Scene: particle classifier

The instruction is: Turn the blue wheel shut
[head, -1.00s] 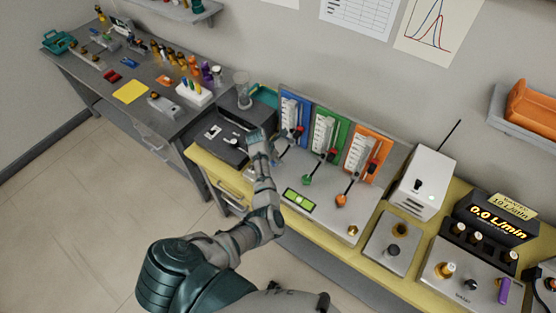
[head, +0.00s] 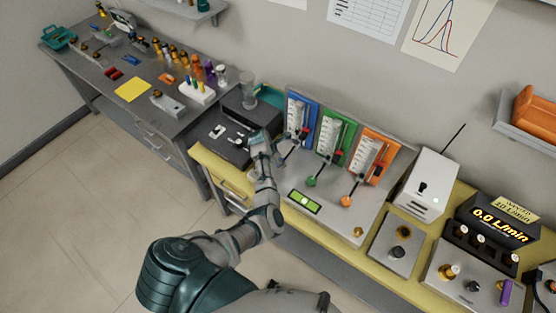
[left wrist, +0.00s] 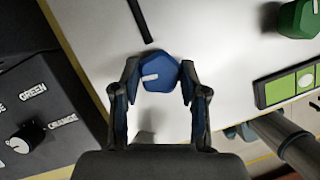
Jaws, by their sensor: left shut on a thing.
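The blue wheel (left wrist: 159,73) is a faceted knob with a white mark pointing left, on a pale panel (left wrist: 220,60) in the left wrist view. My left gripper (left wrist: 159,82) has one finger on each side of it and is shut on it. In the head view my left gripper (head: 266,150) is at the left end of the panel, below the blue flowmeter board (head: 300,110). My right gripper is not in view.
The green wheel (head: 311,182) and orange wheel (head: 346,201) are to the right on the same panel. A green display (head: 305,202) is at its front. A black box with a dial (left wrist: 24,138) stands left. The flow readout (head: 500,225) shows 0.0 L/min.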

